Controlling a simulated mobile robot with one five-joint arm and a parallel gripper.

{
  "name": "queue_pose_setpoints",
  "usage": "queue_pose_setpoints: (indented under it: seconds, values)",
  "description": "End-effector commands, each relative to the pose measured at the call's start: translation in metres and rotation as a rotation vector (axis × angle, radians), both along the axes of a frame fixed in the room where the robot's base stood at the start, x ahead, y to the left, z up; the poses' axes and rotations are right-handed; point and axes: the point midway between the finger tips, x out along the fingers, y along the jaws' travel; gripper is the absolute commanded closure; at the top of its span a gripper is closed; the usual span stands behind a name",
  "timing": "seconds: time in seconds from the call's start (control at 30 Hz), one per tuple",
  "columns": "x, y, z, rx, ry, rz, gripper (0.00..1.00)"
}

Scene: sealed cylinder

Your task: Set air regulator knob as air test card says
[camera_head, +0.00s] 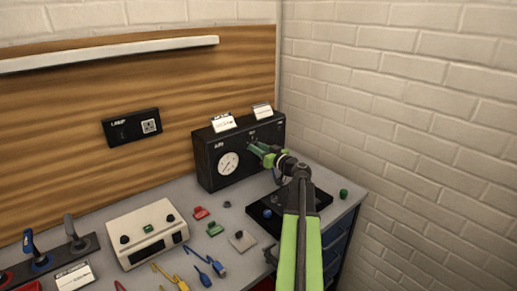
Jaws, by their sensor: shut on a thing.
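The air regulator is a black box (209,169) with a round white gauge (228,163), standing at the back right of the bench. Two small white cards stand on its top, a left card (223,122) and a right card (262,110). Their writing is too small to read. My gripper (254,147) is at the box's front face, right of the gauge, shut on a knob. The green fingers hide most of the knob, so its setting cannot be told.
A black tray (257,214) lies under my arm, with a green knob-like piece (344,193) to its right. A beige instrument box (147,232), levers (74,233) and several small coloured parts lie left. A brick wall is close on the right.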

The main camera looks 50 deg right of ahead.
Motion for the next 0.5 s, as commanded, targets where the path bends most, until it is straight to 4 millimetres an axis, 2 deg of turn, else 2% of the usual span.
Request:
queue_pose_setpoints:
  seconds: [0.27,0.3,0.43,0.5]
  values:
    - [-0.0005,0.0005,-0.0010,-0.003,0.002,0.001,1.00]
    - [-0.0005,0.0005,-0.0009,-0.003,0.002,0.001,0.66]
    - [-0.0004,0.0003,-0.0007,-0.003,0.002,0.001,0.50]
    - [-0.0004,0.0002,-0.0006,-0.002,0.001,0.000,0.50]
